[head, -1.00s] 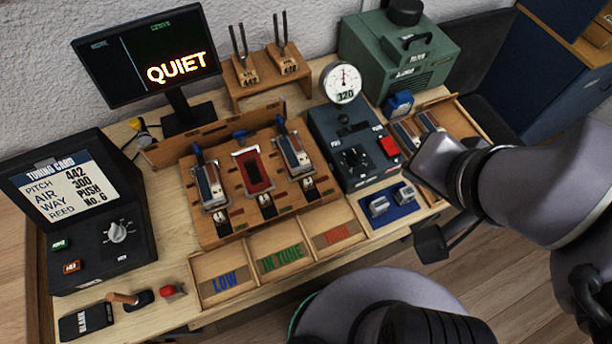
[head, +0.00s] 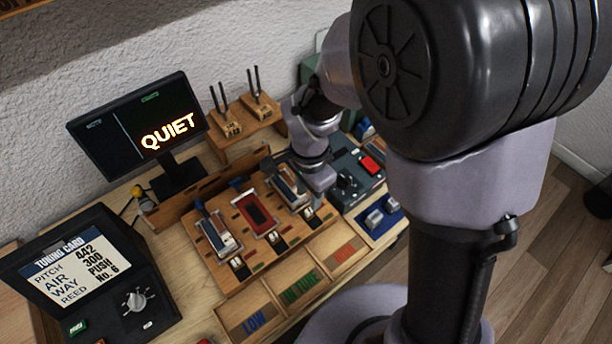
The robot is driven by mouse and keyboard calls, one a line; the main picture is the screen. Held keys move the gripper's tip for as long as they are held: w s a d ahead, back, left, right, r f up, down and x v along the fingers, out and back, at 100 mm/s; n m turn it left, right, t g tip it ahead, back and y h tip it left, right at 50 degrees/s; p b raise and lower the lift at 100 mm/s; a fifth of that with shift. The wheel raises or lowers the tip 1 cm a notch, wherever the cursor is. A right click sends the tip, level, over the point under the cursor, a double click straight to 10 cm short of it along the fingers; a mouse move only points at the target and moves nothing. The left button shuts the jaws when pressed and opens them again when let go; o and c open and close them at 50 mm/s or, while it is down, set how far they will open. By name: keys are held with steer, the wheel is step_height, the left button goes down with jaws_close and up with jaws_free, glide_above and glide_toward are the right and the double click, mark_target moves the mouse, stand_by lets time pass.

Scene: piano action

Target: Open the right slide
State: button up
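The wooden rack (head: 246,238) holds three stations in a row, each with a small slide piece at its front. The right station (head: 286,190) carries a blue-grey reed block, partly covered by my arm. My gripper (head: 318,195) points down at the right end of the rack, close beside the right station. Its fingertips are small and mostly hidden, so I cannot tell their opening or whether they touch the right slide (head: 305,214). The middle station (head: 254,208) has a red plate. The left station (head: 218,234) has another blue-grey block.
The dark gauge box with a red button (head: 371,164) stands just right of my gripper. A blue tray (head: 380,218) with metal pieces is in front of it. Sorting bins (head: 254,318) line the front. The monitor (head: 140,130) reads QUIET; the tuning card screen (head: 72,272) is at left.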

mark_target(308, 210)
step_height(308, 210, down, 7)
steer(key=shift+r+b, duration=0.15)
steer(key=shift+b, duration=0.7)
jaws_close()
stand_by(0.8)
